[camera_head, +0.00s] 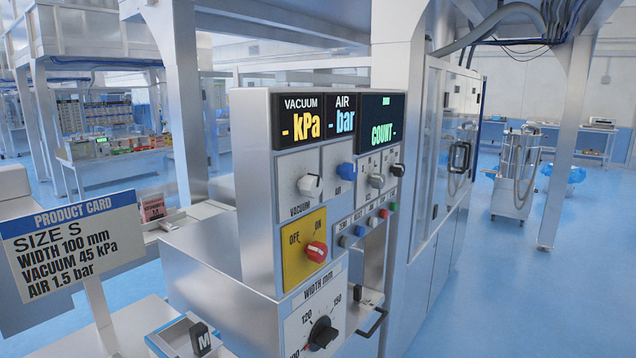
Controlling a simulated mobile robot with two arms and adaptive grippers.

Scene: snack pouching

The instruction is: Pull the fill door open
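A tall metal cabinet door with a clear window (462,110) is on the right side of the machine, and it appears closed. I take it to be the fill door, though no label on it is readable. A black handle (460,157) stands out from its front. Another black bar handle (373,323) is low on the machine, beside the width dial; what it belongs to is partly hidden. Neither of my grippers is in view.
The control panel (300,195) with dials and a red switch (316,252) stands in front. A product card (72,247) is at left. Blue floor (500,290) is open at right, beside a post (563,150).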

